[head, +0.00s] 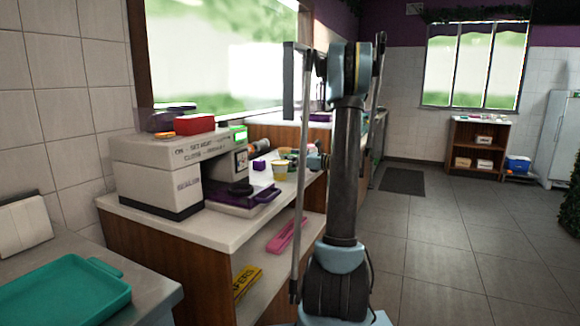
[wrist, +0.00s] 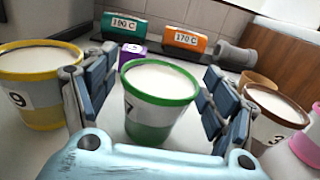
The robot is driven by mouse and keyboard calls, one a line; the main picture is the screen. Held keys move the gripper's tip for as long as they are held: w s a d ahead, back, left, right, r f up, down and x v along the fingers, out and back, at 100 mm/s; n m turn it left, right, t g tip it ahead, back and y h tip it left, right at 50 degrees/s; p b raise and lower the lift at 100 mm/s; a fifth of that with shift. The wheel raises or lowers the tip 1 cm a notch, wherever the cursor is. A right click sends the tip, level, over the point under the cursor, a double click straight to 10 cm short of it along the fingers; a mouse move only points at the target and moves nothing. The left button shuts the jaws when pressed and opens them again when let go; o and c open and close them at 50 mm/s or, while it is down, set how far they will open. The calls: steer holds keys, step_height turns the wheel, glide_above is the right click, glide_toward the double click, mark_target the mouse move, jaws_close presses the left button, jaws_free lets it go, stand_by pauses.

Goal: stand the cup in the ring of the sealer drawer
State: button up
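In the wrist view a white cup with a green rim and green base, marked 7 (wrist: 160,101), stands upright on the counter. My gripper (wrist: 160,72) has its two blue-grey padded fingers on either side of this cup. The fingers are spread, with narrow gaps seeming to show beside the cup. In the head view the white sealer (head: 158,172) stands on the counter, with its drawer (head: 232,207) out in front by a purple handle. The ring is hard to make out at this size. My arm hides most of the gripper there.
A yellow-rimmed cup marked 9 (wrist: 40,88) stands left of the gripper and a brown-rimmed cup marked 3 (wrist: 272,118) right. A pink cup (wrist: 307,146) is at the right edge. Behind are a purple block (wrist: 132,53), a green 190 C block (wrist: 124,27) and an orange 170 C block (wrist: 184,40).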

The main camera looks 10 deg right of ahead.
steer(key=c, duration=0.9)
steer(key=shift+c, duration=0.2)
